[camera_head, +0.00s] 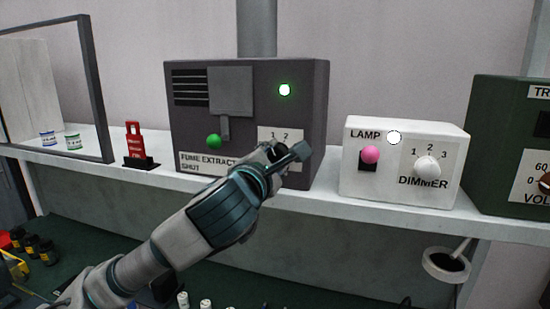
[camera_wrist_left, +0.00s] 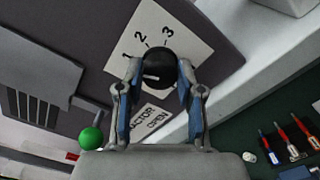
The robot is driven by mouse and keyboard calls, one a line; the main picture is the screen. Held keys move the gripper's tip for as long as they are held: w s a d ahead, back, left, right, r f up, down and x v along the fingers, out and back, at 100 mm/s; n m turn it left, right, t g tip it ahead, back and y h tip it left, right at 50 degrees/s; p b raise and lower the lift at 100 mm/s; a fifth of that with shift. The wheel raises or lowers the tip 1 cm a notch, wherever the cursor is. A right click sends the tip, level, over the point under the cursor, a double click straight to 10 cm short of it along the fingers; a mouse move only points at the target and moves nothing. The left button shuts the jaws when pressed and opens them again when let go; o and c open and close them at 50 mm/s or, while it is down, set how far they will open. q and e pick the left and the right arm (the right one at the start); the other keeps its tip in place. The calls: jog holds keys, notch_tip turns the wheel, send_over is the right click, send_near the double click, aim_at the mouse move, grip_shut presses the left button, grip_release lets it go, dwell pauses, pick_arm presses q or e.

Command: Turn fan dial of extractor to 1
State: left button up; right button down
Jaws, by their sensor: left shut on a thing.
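In the head view the gripper hides the dial. My right gripper is out of view.
A white lamp box (camera_head: 350,190) with a pink knob and a white dimmer dial stands to the right. A dark green box (camera_head: 500,110) is further right. A red switch (camera_head: 135,140) stands left of the extractor. Bottles and tools lie below the shelf.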

pick_arm(q)
jog(key=shift+w+d+f, duration=0.1)
jog(key=shift+f, duration=0.3)
jog(key=o, duration=1)
jog(key=shift+c, duration=0.2)
jog(key=shift+o, duration=1)
jog(key=shift+r, duration=0.25)
jog(key=shift+s, duration=0.3)
jog(key=v, duration=1.1)
jog(key=shift+a, duration=0.25)
